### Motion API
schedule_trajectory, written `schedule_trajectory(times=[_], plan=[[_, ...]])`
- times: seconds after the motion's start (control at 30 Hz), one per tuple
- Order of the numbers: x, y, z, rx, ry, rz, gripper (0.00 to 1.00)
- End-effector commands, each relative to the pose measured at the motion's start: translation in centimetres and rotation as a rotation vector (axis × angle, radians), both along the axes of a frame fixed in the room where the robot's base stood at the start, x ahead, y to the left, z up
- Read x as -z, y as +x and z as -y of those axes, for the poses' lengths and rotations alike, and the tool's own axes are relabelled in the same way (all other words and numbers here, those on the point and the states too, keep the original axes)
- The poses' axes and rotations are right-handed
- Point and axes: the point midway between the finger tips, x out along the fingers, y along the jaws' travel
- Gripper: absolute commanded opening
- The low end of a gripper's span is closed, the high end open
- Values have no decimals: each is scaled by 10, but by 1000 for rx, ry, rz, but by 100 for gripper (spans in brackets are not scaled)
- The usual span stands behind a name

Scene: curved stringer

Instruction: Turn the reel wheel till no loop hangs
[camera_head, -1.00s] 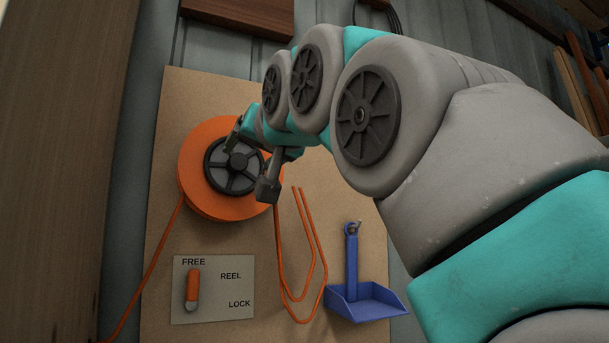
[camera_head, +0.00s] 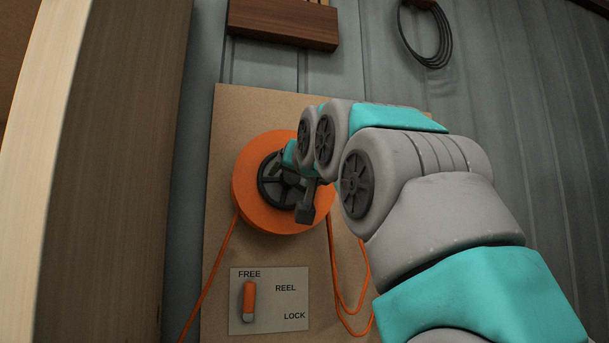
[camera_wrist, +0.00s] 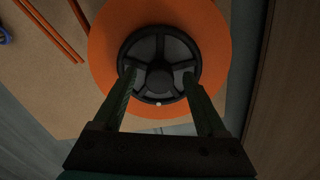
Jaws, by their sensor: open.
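The orange reel (camera_head: 248,202) is mounted on a tan board, with a dark spoked wheel (camera_head: 265,190) at its centre. In the wrist view the wheel (camera_wrist: 160,32) sits in the middle of the orange reel (camera_wrist: 215,60). My gripper (camera_head: 296,182) is in front of the wheel. In the wrist view my gripper (camera_wrist: 159,77) is open, its two fingers apart on either side of the hub, over the wheel. Contact cannot be told. An orange cord loop (camera_head: 345,305) hangs below the reel at right, partly hidden by my arm. The orange lever (camera_head: 249,298) points up to FREE.
The label plate (camera_head: 290,305) also reads REEL and LOCK. Another cord run (camera_head: 212,285) goes down left from the reel. A wooden post (camera_head: 120,180) stands left of the board (camera_head: 222,120). A dark coil (camera_head: 425,40) hangs at upper right.

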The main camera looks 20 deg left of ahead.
Motion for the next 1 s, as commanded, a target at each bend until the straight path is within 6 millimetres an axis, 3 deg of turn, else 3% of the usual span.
schedule_trajectory(times=[0.27, 0.9, 1.0], plan=[[0, 1, 0, 0, 0, 0, 72], [0, 1, 0, 0, 1, -1, 0], [0, 1, 0, 0, 1, -1, 0]])
